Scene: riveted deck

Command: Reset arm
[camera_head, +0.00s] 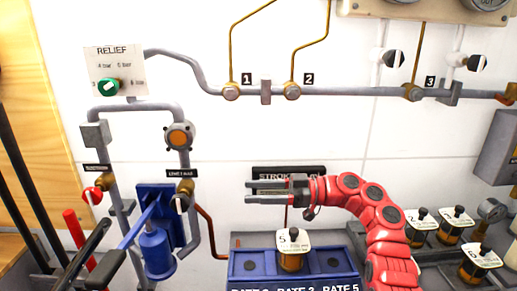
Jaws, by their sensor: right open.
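My right arm (372,200) is red and comes up from the lower right, bending to the left. Its dark gripper (250,192) points left in front of the white wall panel, with its two fingers apart and nothing between them. It is above the blue rack and partly covers a black label plate (290,170). My left gripper does not show.
A blue rack (247,266) holds a canister marked 5 (291,258). Several similar canisters stand at right (452,232). A blue pump (158,250), a red lever (75,230) and grey pipes (140,108) fill the left.

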